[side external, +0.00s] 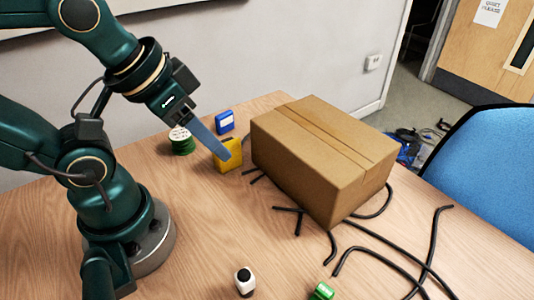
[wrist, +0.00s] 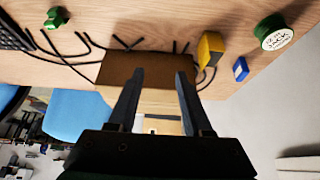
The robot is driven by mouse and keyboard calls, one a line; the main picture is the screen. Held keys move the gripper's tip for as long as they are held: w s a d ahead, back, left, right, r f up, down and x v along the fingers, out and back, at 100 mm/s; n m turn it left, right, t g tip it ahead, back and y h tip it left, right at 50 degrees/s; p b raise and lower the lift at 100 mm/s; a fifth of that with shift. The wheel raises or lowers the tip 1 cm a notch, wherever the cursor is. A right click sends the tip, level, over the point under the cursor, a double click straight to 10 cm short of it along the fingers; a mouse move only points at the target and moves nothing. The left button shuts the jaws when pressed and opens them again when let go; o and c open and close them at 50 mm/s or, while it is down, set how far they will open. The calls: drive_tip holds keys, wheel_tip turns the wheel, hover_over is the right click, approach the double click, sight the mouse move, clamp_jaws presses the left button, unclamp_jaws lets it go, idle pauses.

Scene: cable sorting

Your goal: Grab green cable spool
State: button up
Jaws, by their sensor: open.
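The green cable spool (side external: 182,143) stands upright on the table near the wall, left of the blue and yellow items. It has a white label on top. In the wrist view the spool (wrist: 273,32) is at the upper right, well outside the fingers. My gripper (side external: 236,156) is open and empty, and its fingers overlap the yellow item in the side view. In the wrist view my gripper (wrist: 160,76) spreads its two fingers in front of the cardboard box.
A large cardboard box (side external: 318,155) stands mid-table, with black cables (side external: 378,235) around it. A yellow item (side external: 228,164) and a blue item (side external: 224,122) stand near the spool. A green item (side external: 321,291) and a white-and-black item (side external: 244,281) are at the front. A blue chair (side external: 490,160) is at right.

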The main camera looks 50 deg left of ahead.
drive_tip(key=o, duration=0.8)
drive_tip(key=shift+r, duration=0.1)
